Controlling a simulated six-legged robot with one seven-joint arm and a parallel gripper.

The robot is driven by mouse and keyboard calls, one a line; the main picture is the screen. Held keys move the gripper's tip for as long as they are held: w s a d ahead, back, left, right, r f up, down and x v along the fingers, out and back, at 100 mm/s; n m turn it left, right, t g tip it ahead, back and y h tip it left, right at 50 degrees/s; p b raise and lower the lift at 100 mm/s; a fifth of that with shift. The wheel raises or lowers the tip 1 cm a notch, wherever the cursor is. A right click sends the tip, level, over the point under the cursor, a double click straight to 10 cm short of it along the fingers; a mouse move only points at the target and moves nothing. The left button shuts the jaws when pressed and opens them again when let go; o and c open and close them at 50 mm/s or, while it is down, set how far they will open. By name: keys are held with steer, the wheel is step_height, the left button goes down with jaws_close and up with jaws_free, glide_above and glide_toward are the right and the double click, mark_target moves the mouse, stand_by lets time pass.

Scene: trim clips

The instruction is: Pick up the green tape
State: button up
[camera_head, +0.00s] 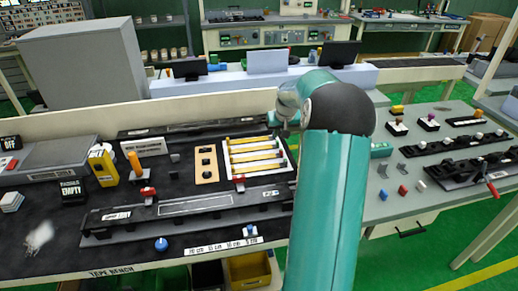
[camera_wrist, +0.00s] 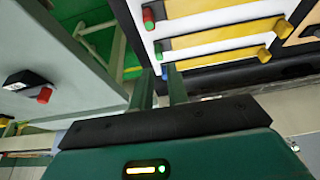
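A white rack (camera_head: 225,160) on the dark bench holds several yellow strips, left of my arm in the head view. In the wrist view the strips lie in white channels (camera_wrist: 215,25) with coloured ends. Blue and yellow ends show lower down. In the head view my arm hides the fingers.
A dark rail fixture (camera_head: 185,208) runs in front of the rack, with a wooden block (camera_head: 206,163) to the rack's left. A yellow box (camera_head: 103,167) stands farther left. A grey side table (camera_head: 415,195) with clips and small coloured parts is on the right, past a gap.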

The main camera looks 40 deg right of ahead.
mark_target(278, 141)
steer(key=x, duration=0.5)
steer(key=shift+d+f, duration=0.1)
steer(key=shift+f, duration=0.3)
steer(key=shift+c, duration=0.5)
jaws_close()
